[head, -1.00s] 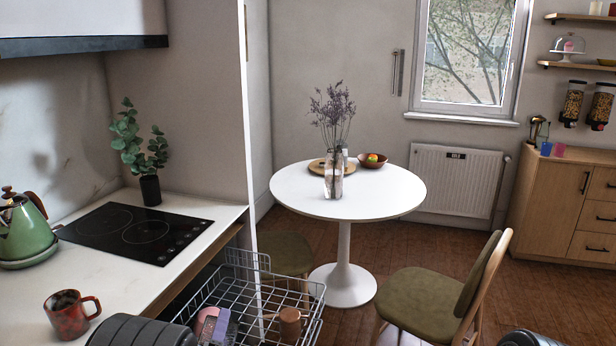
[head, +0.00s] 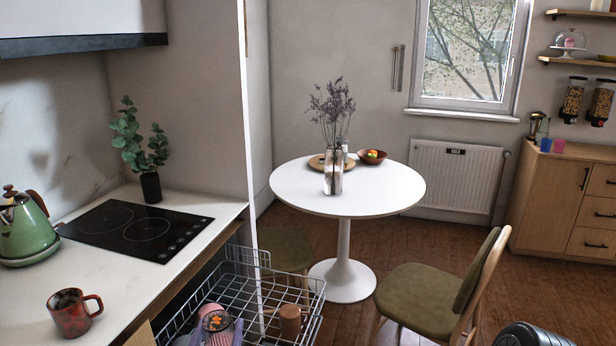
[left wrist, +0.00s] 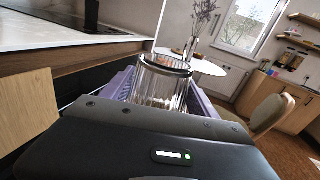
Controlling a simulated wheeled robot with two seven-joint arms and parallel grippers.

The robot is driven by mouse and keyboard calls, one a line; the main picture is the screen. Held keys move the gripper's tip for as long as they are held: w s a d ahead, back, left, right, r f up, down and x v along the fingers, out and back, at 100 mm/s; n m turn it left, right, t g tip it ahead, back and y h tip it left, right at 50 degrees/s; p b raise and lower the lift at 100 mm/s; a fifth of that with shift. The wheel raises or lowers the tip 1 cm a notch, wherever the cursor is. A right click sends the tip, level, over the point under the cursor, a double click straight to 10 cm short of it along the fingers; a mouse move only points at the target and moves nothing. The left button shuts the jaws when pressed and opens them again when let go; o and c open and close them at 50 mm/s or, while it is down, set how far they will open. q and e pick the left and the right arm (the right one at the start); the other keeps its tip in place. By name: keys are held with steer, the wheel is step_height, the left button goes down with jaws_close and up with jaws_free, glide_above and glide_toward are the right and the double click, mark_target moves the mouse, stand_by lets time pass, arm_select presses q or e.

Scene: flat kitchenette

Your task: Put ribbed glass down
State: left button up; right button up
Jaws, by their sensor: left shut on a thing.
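The ribbed clear glass (left wrist: 158,88) stands between the purple fingers of my left gripper (left wrist: 158,100) in the left wrist view. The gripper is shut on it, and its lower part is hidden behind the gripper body. In the head view, the left gripper (head: 219,334) shows at the bottom edge, over or within the wire dishwasher rack. The glass's dark round rim (head: 217,320) shows between its fingers. I cannot tell whether the glass touches the rack. My right gripper is not in view.
The counter (head: 130,272) at left bears a red mug (head: 72,312), kettle (head: 25,230) and hob (head: 135,230). A chair (head: 430,295) stands right of the rack.

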arm_select(q)
steer(key=shift+r, duration=0.1)
stand_by(0.3)
steer(key=shift+r, duration=0.35)
steer(key=shift+f, duration=0.1)
stand_by(0.8)
stand_by(0.5)
stand_by(0.6)
